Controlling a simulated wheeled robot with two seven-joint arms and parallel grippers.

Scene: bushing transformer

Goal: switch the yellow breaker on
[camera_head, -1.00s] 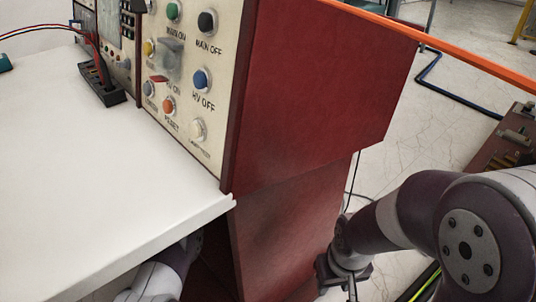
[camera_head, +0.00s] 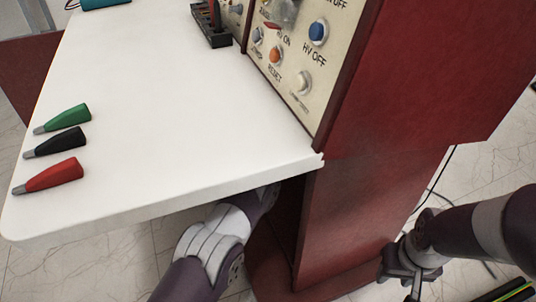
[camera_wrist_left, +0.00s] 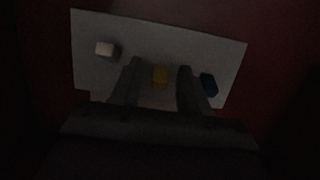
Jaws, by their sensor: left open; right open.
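The yellow breaker (camera_wrist_left: 160,78) is a small block on a pale panel (camera_wrist_left: 215,50) in the dark left wrist view. My left gripper (camera_wrist_left: 157,70) is open, with one finger on each side of the yellow breaker; contact is not clear. A white block (camera_wrist_left: 106,50) is on the panel to the left and a blue one (camera_wrist_left: 209,84) to the right. In the head view my left arm reaches under the table, and its gripper is hidden there. My right gripper (camera_head: 411,281) is open and empty at the lower right, beside the red cabinet.
The white table (camera_head: 180,110) holds green (camera_head: 65,119), black (camera_head: 58,142) and red (camera_head: 52,175) clips at its left. The red cabinet (camera_head: 400,90) carries a button panel (camera_head: 310,95) and stands right of the table. The tabletop's middle is clear.

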